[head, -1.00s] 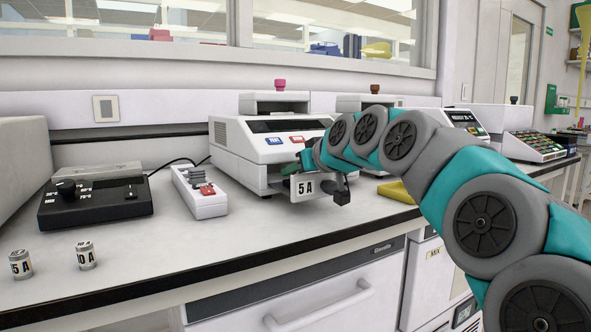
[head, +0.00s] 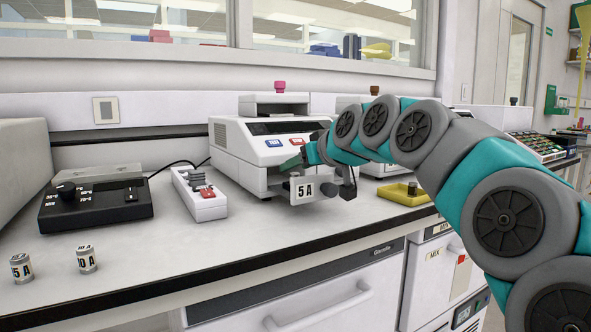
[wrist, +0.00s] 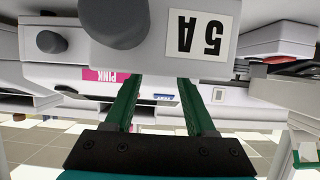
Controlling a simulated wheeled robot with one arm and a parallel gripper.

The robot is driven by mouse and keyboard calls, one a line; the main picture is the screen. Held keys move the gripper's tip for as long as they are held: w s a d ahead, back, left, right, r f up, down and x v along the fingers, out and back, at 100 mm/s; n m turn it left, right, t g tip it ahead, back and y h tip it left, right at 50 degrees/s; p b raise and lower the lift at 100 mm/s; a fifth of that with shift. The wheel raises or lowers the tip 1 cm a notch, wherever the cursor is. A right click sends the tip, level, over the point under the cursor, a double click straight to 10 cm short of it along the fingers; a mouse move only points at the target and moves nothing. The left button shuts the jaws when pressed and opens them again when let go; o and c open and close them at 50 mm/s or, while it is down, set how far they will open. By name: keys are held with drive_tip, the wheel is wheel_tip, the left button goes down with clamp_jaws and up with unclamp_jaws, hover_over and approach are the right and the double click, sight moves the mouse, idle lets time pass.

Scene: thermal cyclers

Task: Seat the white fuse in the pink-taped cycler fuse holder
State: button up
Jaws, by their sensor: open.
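The cycler (head: 232,150) with a pink knob (head: 280,87) on top stands mid-bench; its pink tape reading PINK (wrist: 105,75) shows in the wrist view. A pale block labelled 5 A (head: 304,190) is at its front, close to my gripper; the wrist view shows the block (wrist: 240,30) with a rounded grey part (wrist: 115,18). My gripper (head: 292,163) is at the cycler's front; in the wrist view its green fingers (wrist: 160,82) are apart with nothing between them. I cannot tell which fuse is the white one. Cylinders marked 5 A (head: 21,268) and apparently 10 A (head: 86,259) stand upright front left.
A yellow tray (head: 390,193) with a small dark cylinder (head: 412,187) lies right of my gripper. A white switch box (head: 198,200) and a black device with a dial (head: 95,207) stand left of the cycler. The front bench between is clear.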

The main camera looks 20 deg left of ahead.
drive_tip(key=b+v, duration=0.1)
drive_tip(key=v, duration=0.9)
